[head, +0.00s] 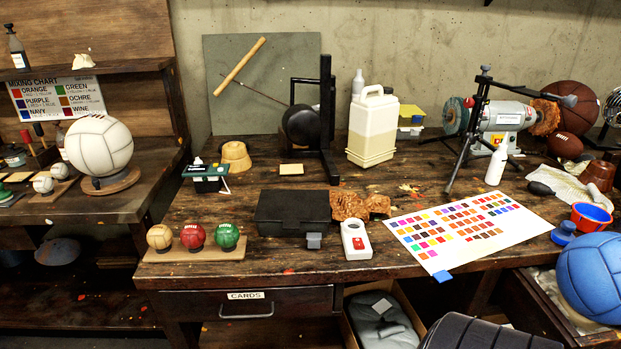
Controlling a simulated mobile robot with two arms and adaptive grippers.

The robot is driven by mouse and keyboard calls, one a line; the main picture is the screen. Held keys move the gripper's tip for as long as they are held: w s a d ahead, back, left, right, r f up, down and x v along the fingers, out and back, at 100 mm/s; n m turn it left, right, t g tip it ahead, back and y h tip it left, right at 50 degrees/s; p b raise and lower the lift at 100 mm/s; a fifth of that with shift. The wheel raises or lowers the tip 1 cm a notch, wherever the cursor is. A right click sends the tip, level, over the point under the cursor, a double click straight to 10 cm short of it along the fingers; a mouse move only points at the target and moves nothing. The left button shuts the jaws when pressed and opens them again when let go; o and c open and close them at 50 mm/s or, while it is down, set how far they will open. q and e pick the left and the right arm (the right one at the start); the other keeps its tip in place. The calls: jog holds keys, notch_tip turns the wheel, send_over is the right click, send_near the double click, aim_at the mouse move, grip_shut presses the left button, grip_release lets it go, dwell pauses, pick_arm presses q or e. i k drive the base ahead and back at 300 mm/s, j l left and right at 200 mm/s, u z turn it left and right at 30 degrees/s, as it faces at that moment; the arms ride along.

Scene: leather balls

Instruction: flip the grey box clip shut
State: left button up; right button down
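A dark, low box (276,211) with its lid down lies near the front edge of the wooden workbench. A small grey clip (314,241) sits at the right part of the box's front side and sticks out toward the bench edge. Its exact angle is too small to tell. Neither of my grippers shows in the head view, and nothing touches the box or the clip from the front.
A white device (355,240) with a red button stands just right of the clip. A wooden rack with three small balls (194,236) is to the left. Brown sponge-like lumps (349,205) and a colour chart (470,231) lie to the right. A drawer (262,303) labelled CARDS is below.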

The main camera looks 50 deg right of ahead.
aim_at(313, 239)
jog(key=z, duration=1.45)
jog(key=k+l+z, duration=0.1)
jog(key=k, duration=0.15)
